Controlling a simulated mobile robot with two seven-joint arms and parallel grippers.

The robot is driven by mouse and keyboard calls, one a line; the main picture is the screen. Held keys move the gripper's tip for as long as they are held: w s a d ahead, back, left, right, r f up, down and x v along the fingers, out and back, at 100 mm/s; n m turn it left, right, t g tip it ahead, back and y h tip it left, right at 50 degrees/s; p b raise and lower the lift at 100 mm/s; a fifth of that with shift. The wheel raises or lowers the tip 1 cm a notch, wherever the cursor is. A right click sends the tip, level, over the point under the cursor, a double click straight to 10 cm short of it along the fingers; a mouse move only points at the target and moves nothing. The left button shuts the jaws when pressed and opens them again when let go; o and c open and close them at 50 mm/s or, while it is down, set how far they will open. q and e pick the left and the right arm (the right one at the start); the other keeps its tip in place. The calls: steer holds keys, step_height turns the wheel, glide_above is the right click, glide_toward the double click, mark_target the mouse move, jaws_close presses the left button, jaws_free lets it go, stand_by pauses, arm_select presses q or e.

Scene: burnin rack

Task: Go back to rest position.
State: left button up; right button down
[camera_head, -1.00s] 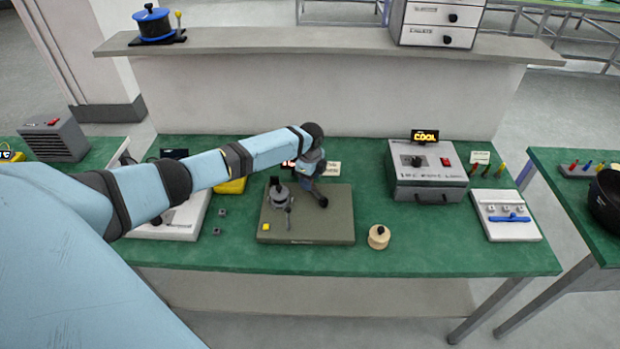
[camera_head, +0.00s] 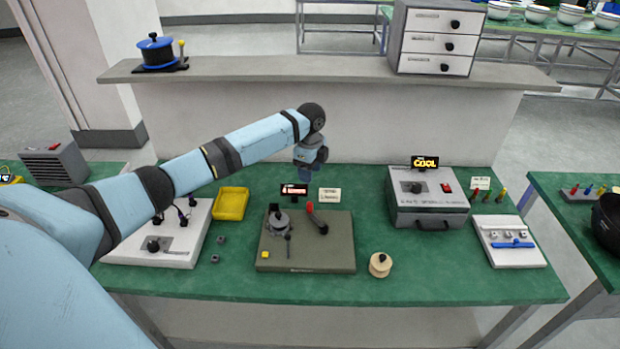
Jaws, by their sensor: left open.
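My left arm comes in from the left and reaches over the green bench (camera_head: 430,275). My left gripper (camera_head: 306,172) hangs down at the arm's end, above the back of the bench and apart from everything below it. It looks small and partly hidden behind its own wrist, open, with nothing seen in it. Below and in front of it lies a grey-brown board (camera_head: 320,258) with a round metal fixture (camera_head: 279,224) and a red-handled lever (camera_head: 317,219). My right gripper is not in view.
A raised shelf (camera_head: 320,70) runs behind the bench, bearing a drawer unit (camera_head: 434,38) and a blue pot-like spool (camera_head: 157,53).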

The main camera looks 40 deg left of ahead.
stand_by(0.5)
arm_select(q)
steer(key=s+d+f+n, duration=0.1)
steer(key=s+d+f, duration=0.2)
steer(key=s+d, duration=0.35)
steer(key=s+d+f+n+t+h, duration=0.1)
steer(key=s+d+f, duration=0.35)
steer(key=d, duration=0.25)
steer(key=s+d+f+n, duration=0.1)
steer(key=s+d+f, duration=0.2)
steer(key=s+d, duration=0.35)
steer(key=s+r+n+t, duration=0.1)
steer(key=s+r+n, duration=0.1)
steer(key=s+n, duration=0.35)
steer(key=s+a+r+n+t, duration=0.1)
steer(key=s+r+n, duration=0.15)
steer(key=s, duration=0.65)
steer(key=s+r+n+t, duration=0.1)
steer(key=s+r+n, duration=0.2)
steer(key=s, duration=0.5)
steer(key=w+d+f+t+h+p, duration=0.1)
steer(key=w+d+f+t, duration=0.2)
steer(key=f, duration=0.2)
steer(key=w+d+f+m+t+h+p, duration=0.1)
steer(key=w+d+f+t+p, duration=0.1)
steer(key=f, duration=0.4)
steer(key=shift+w+d+t, duration=0.7)
steer(key=shift+w+t, duration=0.1)
steer(key=shift+t, duration=0.2)
